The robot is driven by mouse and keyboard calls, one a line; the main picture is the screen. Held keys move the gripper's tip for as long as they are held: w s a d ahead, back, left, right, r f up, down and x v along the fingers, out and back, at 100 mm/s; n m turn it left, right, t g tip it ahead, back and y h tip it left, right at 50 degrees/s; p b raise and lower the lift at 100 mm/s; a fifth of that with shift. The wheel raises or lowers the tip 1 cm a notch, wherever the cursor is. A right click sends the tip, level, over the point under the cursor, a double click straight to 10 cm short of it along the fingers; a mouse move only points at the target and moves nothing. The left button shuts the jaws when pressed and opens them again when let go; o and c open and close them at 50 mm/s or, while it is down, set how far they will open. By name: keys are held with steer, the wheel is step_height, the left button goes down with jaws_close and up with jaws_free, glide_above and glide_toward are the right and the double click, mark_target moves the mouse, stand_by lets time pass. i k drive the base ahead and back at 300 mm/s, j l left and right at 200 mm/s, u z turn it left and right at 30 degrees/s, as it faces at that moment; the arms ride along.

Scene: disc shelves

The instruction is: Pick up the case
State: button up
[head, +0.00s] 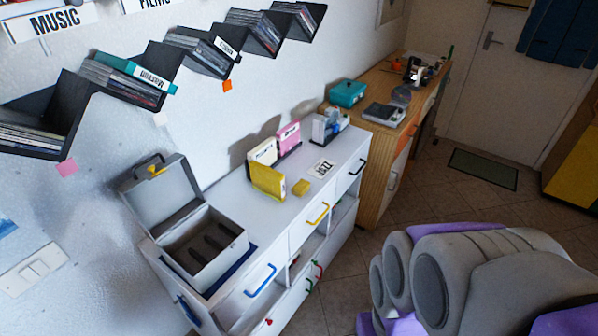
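The task's case cannot be singled out for sure. A yellow case (268,182) stands upright on the white cabinet, in front of a cream case (263,152). A pink case (289,137) stands behind them to the right. An open grey box (205,246) with a raised lid (163,198) sits at the cabinet's left end; its inside has dark slots and no cases show in it. Grey and purple parts of my own body fill the lower right. My gripper's fingers are not visible, and nothing is seen touching the cases.
A small yellow block (301,187) and a JAZZ card (322,168) lie on the white cabinet (292,212). Black zigzag wall shelves (108,103) hold several disc cases above. A wooden desk (378,142) adjoins at the back. Tiled floor (345,262) is open before the cabinet.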

mark_target(268, 181)
steer(key=i+u, duration=0.1)
steer(key=u, duration=0.25)
steer(key=i+l+u, duration=0.15)
steer(key=u, duration=0.2)
steer(key=i+l+u, duration=0.1)
steer(key=u, duration=0.25)
